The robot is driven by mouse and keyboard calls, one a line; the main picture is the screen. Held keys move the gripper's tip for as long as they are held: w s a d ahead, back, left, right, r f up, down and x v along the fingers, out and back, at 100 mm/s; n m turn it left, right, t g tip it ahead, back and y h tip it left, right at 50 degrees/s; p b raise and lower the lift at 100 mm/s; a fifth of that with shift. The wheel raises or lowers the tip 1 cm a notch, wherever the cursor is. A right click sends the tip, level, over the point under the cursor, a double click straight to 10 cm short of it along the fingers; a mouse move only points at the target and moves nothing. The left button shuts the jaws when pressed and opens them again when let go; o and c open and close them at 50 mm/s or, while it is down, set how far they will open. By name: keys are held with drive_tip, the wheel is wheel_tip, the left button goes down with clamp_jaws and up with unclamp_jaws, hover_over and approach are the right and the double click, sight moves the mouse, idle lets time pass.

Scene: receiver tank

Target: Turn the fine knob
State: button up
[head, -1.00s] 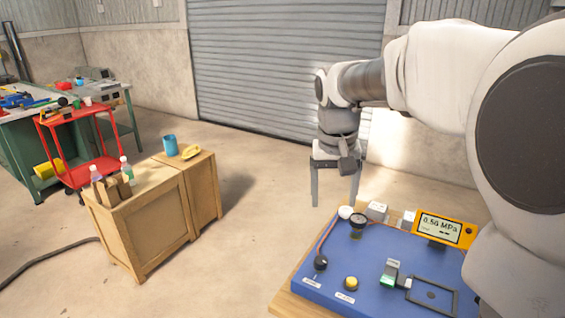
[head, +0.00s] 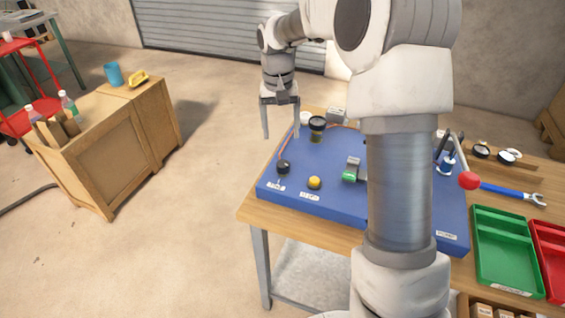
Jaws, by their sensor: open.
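A blue panel (head: 330,208) lies on a wooden bench. A black knob (head: 283,167) stands near its left front corner, with a small white label in front. A yellow knob (head: 314,183) stands to its right, also labelled. The labels are too small to read surely, so I cannot tell which is the fine knob. My gripper (head: 281,136) points down with its two fingers apart and empty. In the picture it is above the black knob, near the panel's far left edge, and apart from both knobs. My arm hides the panel's middle right part.
A dark round gauge or cap (head: 317,125) and a green-and-grey fitting (head: 352,170) stand on the panel. A lever with a red ball (head: 469,180), a blue wrench (head: 513,193) and a green tray (head: 505,246) are at the right. A wooden crate (head: 117,155) stands left; floor between is clear.

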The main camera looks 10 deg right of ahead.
sight(283, 163)
drive_tip(key=f+b, duration=0.1)
drive_tip(key=f, duration=1)
drive_tip(key=shift+d, duration=0.2)
clamp_jaws()
